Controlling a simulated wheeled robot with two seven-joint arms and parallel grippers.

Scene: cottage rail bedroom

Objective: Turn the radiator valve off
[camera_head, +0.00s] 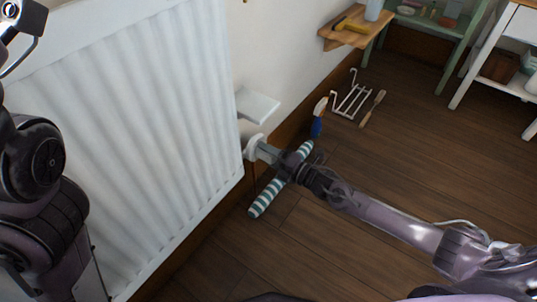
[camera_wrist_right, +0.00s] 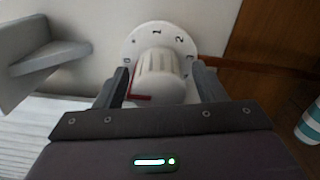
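The radiator valve (camera_head: 250,147) is a white knob at the right side of the white radiator (camera_head: 150,120). In the right wrist view the ribbed knob (camera_wrist_right: 160,75) stands in front of a round white dial (camera_wrist_right: 158,38) with black numbers. A red mark shows at its lower left. My right gripper (camera_head: 262,150) reaches the knob from the right. In the wrist view my right gripper's fingers (camera_wrist_right: 160,82) stand on either side of the knob, with narrow gaps showing, so they look open around it. My left arm shows at the left edge; its gripper is not seen.
A small pale shelf (camera_head: 257,105) juts from the wall above the valve. A teal-and-white striped roll (camera_head: 265,197) lies on the floor below my right arm. A blue-handled brush (camera_head: 318,122), a white wire rack (camera_head: 350,98) and a wooden-handled tool (camera_head: 372,108) lie beyond.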

